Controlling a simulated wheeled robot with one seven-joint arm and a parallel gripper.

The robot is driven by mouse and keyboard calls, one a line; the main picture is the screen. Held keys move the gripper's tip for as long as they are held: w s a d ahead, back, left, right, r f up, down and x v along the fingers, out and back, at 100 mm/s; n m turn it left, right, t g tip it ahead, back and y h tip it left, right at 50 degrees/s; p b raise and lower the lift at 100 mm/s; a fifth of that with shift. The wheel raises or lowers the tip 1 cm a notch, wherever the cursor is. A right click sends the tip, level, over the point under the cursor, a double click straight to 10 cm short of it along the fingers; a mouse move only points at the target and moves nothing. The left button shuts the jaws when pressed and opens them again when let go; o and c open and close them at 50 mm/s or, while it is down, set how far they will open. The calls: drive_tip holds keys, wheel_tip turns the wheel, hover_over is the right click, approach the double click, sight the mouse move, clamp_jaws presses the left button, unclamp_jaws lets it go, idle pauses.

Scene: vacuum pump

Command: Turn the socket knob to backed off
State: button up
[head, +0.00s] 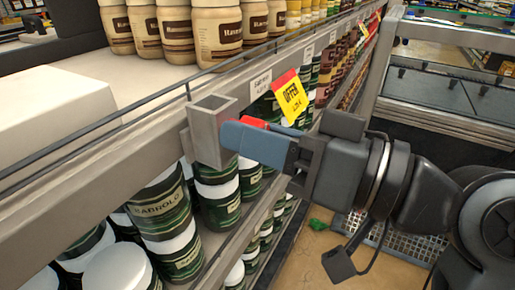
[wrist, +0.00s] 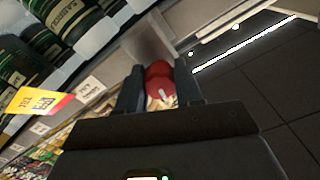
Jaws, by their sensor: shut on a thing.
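The socket (head: 207,135) is a grey, open-topped square metal tube fixed to the front edge of the shelf in the head view. Its red knob (wrist: 158,78) shows between my fingers in the wrist view. Only a thin red part of the knob (head: 254,122) shows above my fingers in the head view. My gripper (head: 243,134) is level with the socket, on its right side, and shut on the knob. In the wrist view my gripper (wrist: 157,88) has one dark finger on each side of the knob. The knob's turn angle is hard to read.
Brown-labelled jars (head: 215,35) stand on the upper shelf, and green jars (head: 165,205) fill the shelf below. A yellow and red offer tag (head: 290,95) hangs just behind my gripper. A white box (head: 50,125) sits at left. Open floor (head: 310,255) lies at right.

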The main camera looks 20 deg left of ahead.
drive_tip(key=shift+f+n, duration=0.15)
drive_tip(key=shift+n, duration=0.25)
drive_tip(key=o, duration=1)
drive_tip(key=shift+o, duration=0.2)
drive_tip(key=s+d, duration=0.1)
drive_tip(key=d, duration=0.6)
drive_tip(key=shift+d, duration=0.35)
